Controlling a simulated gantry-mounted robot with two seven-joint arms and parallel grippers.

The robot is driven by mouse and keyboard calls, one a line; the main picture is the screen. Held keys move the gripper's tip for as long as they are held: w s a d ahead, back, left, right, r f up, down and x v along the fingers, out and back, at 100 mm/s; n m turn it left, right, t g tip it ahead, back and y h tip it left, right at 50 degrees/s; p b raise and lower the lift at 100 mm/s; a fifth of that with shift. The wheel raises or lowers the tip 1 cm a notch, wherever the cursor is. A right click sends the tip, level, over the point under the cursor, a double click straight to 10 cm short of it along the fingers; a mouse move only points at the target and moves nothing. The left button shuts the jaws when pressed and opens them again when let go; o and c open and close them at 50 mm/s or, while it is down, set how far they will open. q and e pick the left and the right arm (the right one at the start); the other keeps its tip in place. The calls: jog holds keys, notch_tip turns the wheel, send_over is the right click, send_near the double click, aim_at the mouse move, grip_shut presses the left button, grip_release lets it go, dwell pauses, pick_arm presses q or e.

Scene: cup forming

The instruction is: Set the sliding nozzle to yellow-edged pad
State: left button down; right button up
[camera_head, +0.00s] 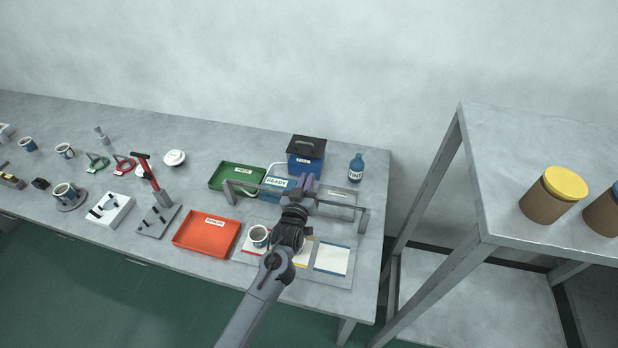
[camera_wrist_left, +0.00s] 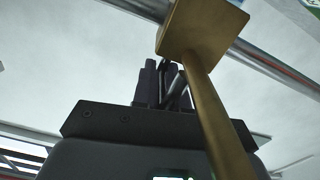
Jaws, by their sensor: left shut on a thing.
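My left gripper (camera_head: 306,187) is at the overhead rail, and its arm crosses in front of the pads. It is shut on the sliding nozzle, which the gripper mostly hides in the head view. In the left wrist view a brass-coloured nozzle part (camera_wrist_left: 205,75) stands close beside the dark fingers (camera_wrist_left: 167,88), below the metal rail. The yellow-edged pad (camera_head: 304,258) lies in the middle of the pad board, partly hidden by my arm. A cup (camera_head: 258,234) stands on the red-edged pad at its left. The blue-edged pad (camera_head: 332,257) is bare. My right gripper is out of view.
The rail's posts (camera_head: 365,217) stand on either side of the gripper. Behind are a green tray (camera_head: 237,176), a blue READY box (camera_head: 275,188), a dark blue container (camera_head: 305,160) and a blue bottle (camera_head: 356,169). An orange tray (camera_head: 207,233) lies left of the pads.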

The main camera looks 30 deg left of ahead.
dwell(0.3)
pick_arm(q)
jog(key=c, duration=1.2)
grip_release()
jog(key=shift+o, duration=0.2)
jog(key=shift+s, duration=0.1)
jog(key=v, duration=0.9)
jog(key=shift+s+p, duration=0.1)
jog(key=shift+p, duration=0.25)
jog(key=shift+s+d, duration=0.25)
jog(key=shift+s, duration=0.45)
